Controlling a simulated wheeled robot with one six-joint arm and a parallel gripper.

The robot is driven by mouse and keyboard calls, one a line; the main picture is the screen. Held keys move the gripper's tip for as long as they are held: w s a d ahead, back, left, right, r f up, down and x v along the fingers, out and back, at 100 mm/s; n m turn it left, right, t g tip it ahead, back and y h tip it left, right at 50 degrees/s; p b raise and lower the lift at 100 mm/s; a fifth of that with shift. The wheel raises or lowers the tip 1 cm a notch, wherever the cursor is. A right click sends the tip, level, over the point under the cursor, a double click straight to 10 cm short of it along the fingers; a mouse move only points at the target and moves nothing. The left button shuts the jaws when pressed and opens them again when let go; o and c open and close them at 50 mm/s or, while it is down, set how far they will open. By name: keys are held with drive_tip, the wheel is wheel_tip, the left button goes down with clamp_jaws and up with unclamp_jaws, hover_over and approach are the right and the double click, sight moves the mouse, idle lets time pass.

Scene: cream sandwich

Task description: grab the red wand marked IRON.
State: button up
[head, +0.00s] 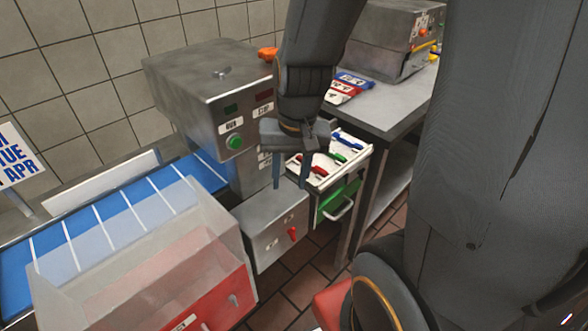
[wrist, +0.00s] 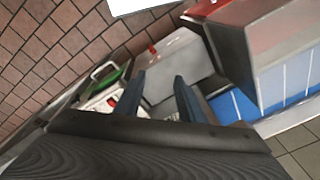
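A pale tray (head: 362,151) at the right of the grey machine holds several small wands. A red wand (head: 312,170) lies near its front left; its label is too small to read. My gripper (head: 290,182) hangs left of the tray, pointing down, fingers apart and empty. In the wrist view the fingers (wrist: 158,97) are also apart, with the grey box between and beyond them. A small red thing (wrist: 112,101), perhaps the red wand, shows beside the left finger, which partly hides the tray.
A grey machine (head: 212,85) with a green button stands behind my gripper. Below are a grey box (head: 265,235) with a red switch and a green drawer (head: 335,203) with a handle. A blue conveyor (head: 110,235) and clear-sided red bin (head: 190,300) lie left; a metal table (head: 395,98) stands right.

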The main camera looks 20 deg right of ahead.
drive_tip(key=w+d+f+m+t+y, duration=0.15)
drive_tip(key=w+d+m, duration=0.45)
drive_tip(key=m, duration=0.8)
drive_tip(key=m+t, duration=0.1)
drive_tip(key=m, duration=1.2)
approach(314, 165)
drive_tip(key=shift+w+a+f, duration=0.1)
drive_tip(key=shift+w+a, duration=0.05)
drive_tip(key=shift+a, duration=0.15)
drive_tip(key=shift+w+d+f+m, duration=0.15)
drive_tip(key=shift+f+m, duration=0.1)
drive_tip(key=shift+m, duration=0.15)
drive_tip(key=b+x, duration=0.2)
drive_tip(key=x, duration=0.5)
drive_tip(key=shift+w+f, duration=0.1)
drive_tip(key=shift+w, duration=0.05)
drive_tip(key=shift+c, duration=0.2)
clamp_jaws()
